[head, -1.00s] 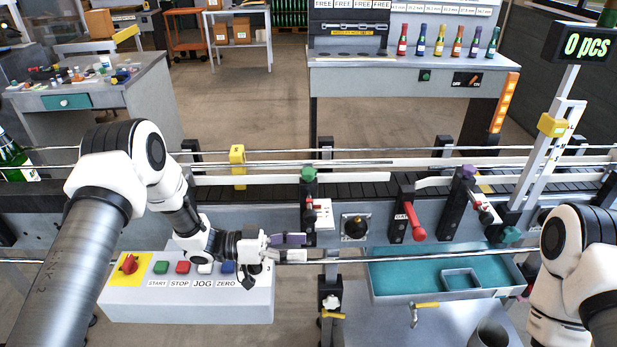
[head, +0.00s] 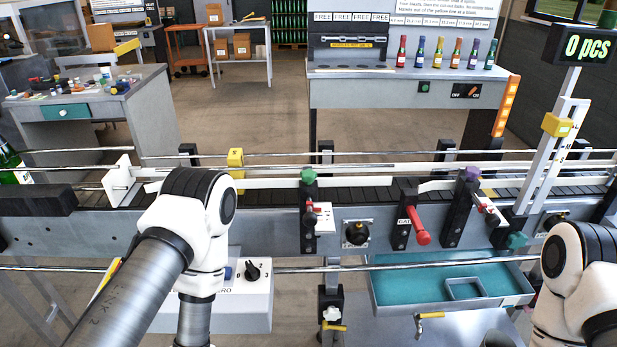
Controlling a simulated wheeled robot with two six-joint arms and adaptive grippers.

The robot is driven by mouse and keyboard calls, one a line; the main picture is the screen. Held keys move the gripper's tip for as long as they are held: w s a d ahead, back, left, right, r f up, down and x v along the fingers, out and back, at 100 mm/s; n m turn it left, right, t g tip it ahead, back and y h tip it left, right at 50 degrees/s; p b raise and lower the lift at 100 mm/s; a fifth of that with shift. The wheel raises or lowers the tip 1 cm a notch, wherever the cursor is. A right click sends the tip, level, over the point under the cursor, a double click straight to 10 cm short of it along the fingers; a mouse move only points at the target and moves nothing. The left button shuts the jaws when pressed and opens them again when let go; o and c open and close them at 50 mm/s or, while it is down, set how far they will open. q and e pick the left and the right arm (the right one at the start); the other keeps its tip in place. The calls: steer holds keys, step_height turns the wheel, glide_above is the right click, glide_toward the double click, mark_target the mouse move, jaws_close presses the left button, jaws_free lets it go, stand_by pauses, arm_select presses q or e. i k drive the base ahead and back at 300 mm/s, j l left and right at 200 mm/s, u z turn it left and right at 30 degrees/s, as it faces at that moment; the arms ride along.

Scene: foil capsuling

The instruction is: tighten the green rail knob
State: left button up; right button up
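The green rail knob (head: 308,175) sits on top of a black post at the near side of the conveyor, in the middle of the head view. A small white scale plate with red marks (head: 323,217) is beside that post. No gripper touches the knob. My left arm comes in from the left, bends over the control box, and its forearm runs down out of the picture, so the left gripper is hidden. My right arm shows only at the right edge, and its gripper is out of view.
A long metal guide rail (head: 400,264) crosses in front of the conveyor. A black dial (head: 356,233), a red lever (head: 421,231) and a purple knob (head: 470,174) lie right of the post. A yellow clamp (head: 236,162) is to its left. A teal-lined tray (head: 400,303) is below.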

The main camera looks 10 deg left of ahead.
mark_target(307, 176)
steer(key=j+z, duration=0.3)
steer(key=j, duration=0.15)
steer(key=k+j+z, duration=0.25)
steer(key=j, duration=0.15)
steer(key=j+z, duration=0.3)
steer(key=j, duration=0.15)
steer(key=k+j+z, duration=0.25)
steer(key=j, duration=0.1)
